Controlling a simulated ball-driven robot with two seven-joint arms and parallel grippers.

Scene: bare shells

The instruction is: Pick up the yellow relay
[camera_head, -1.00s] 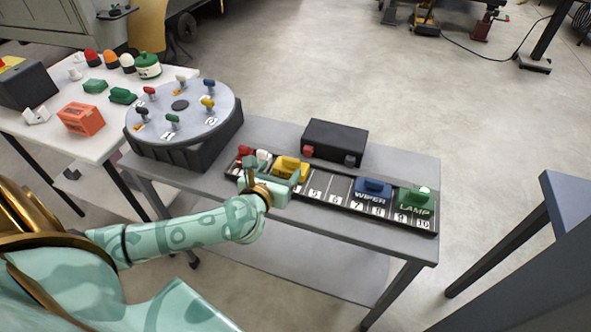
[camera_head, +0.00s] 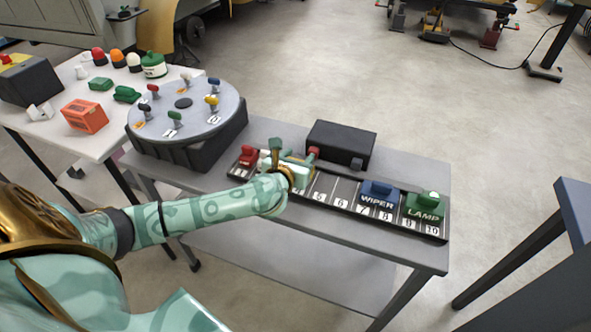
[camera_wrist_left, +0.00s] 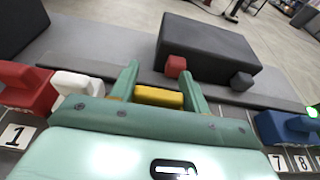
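The yellow relay (camera_wrist_left: 158,96) shows in the left wrist view between the two fingers of my left gripper (camera_wrist_left: 160,74). Its top fills most of the gap, and a little yellow shows outside the left finger. In the head view my left gripper (camera_head: 290,165) is over the low-numbered slots of the rail (camera_head: 330,192) and hides nearly all of the yellow relay. The fingers are apart, one on each side of it; firm contact cannot be made out. My right gripper is not in view.
A red relay (camera_head: 248,155) and a white one (camera_wrist_left: 78,84) sit left of the gripper. Blue WIPER (camera_head: 376,193) and green LAMP (camera_head: 423,207) relays sit right, past empty slots. A black box (camera_head: 340,146) stands behind the rail; a round turntable (camera_head: 160,130) is at left.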

